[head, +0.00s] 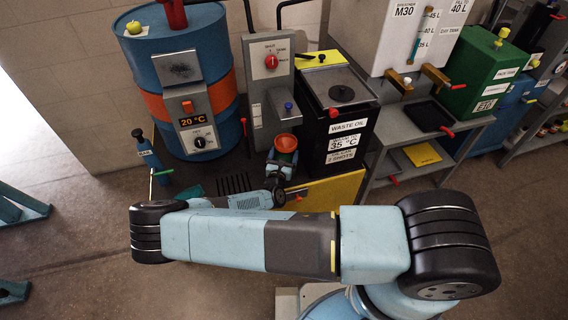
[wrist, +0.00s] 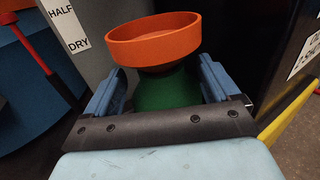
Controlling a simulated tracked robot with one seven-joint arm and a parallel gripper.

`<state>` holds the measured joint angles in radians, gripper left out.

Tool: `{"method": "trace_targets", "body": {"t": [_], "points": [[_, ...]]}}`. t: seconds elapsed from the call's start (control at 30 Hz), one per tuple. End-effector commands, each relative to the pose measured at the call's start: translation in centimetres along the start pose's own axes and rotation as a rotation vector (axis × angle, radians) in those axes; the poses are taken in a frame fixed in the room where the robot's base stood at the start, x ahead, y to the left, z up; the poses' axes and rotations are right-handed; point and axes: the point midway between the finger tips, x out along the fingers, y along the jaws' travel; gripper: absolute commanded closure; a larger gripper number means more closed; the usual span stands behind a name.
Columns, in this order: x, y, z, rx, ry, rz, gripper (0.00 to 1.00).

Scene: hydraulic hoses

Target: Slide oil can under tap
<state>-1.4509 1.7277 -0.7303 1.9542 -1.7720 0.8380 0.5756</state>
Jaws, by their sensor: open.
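A green can (wrist: 168,92) with a wide orange funnel-like top (wrist: 153,38) stands between the blue fingers of my gripper (wrist: 160,80). The fingers are open, one on each side of the green body. A gap shows on the left; on the right I cannot tell whether the finger touches. In the head view the orange top (head: 285,143) shows at my gripper (head: 282,162), and most of the body is hidden. Two brass taps, one at the left (head: 399,80) and one at the right (head: 435,75), stick out below the white tank (head: 395,35).
A black waste oil box (head: 343,115) stands close right of the can. A grey pump unit (head: 268,75) and a blue drum (head: 183,65) stand behind and left. Below the taps, a black tray (head: 429,115) lies on a grey shelf bench (head: 395,125).

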Motion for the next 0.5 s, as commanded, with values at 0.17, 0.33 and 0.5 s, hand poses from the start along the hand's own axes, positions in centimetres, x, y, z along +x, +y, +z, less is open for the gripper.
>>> {"method": "trace_targets", "body": {"t": [0.17,0.33,0.5], "points": [[2.4,0.0,0.0,-0.002,-0.001,0.0,0.11],[3.7,-0.1,0.0,-0.001,-0.001,-0.001,0.11],[4.1,-0.1,0.0,0.0,0.0,-0.001,0.11]]}}
